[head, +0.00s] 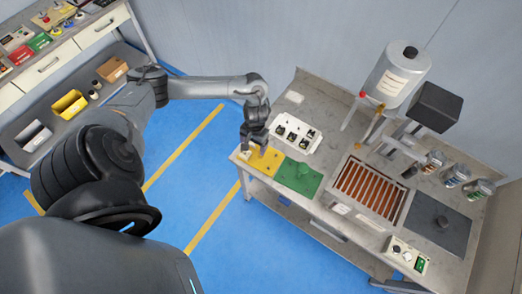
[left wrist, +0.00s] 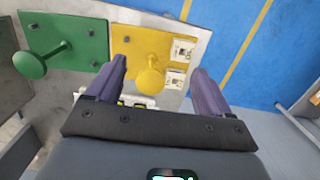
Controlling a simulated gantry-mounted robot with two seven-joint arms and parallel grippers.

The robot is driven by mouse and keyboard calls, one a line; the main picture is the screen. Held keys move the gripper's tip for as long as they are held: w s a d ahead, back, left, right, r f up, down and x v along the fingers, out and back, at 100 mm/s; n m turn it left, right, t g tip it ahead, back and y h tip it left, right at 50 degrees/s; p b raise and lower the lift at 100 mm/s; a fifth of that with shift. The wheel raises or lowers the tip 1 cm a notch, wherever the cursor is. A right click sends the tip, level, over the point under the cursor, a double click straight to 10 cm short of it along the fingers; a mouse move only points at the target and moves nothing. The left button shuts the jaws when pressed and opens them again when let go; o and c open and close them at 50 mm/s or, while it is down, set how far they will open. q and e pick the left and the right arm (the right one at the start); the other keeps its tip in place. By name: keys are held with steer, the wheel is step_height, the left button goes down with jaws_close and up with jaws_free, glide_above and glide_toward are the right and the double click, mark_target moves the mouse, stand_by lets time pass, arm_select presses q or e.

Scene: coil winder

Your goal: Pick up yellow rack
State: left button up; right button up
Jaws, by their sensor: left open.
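The yellow rack (head: 268,160) is a flat yellow plate at the left end of the grey workbench. In the left wrist view the yellow rack (left wrist: 137,44) shows a round yellow knob (left wrist: 150,80) and two small white pieces at its right edge. My left gripper (head: 250,146) is over the rack's left part in the head view and hides some of it. In the left wrist view my left gripper (left wrist: 159,66) is open, with one purple finger on either side of the knob. I cannot tell the height of the fingers above the plate. My right gripper is not in view.
A green plate with a knob (head: 299,176) lies right beside the yellow rack. A white tray with black parts (head: 295,133) is behind. A coil-filled box (head: 368,188), a dark plate (head: 438,222) and a tank (head: 398,75) stand further right. Blue floor lies left.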

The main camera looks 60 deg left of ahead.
arm_select(q)
steer(key=shift+t, duration=0.5)
steer(key=w, duration=0.1)
steer(key=w+a+r, duration=0.1)
steer(key=w, duration=0.1)
steer(key=shift+w+a+r+b, duration=0.15)
steer(key=shift+a+r+b, duration=0.1)
steer(key=shift+a+b, duration=0.15)
steer(key=shift+w+f, duration=0.2)
steer(key=shift+w, duration=0.05)
step_height(320, 180, down, 3)
steer(key=shift+d+f, duration=0.1)
steer(key=shift+f, duration=0.05)
steer(key=shift+w+f+b, duration=0.15)
steer(key=shift+f+b, duration=0.6)
steer(key=shift+f, duration=2.45)
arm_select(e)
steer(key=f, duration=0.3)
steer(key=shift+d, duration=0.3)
arm_select(q)
steer(key=shift+a, duration=0.2)
jaws_close()
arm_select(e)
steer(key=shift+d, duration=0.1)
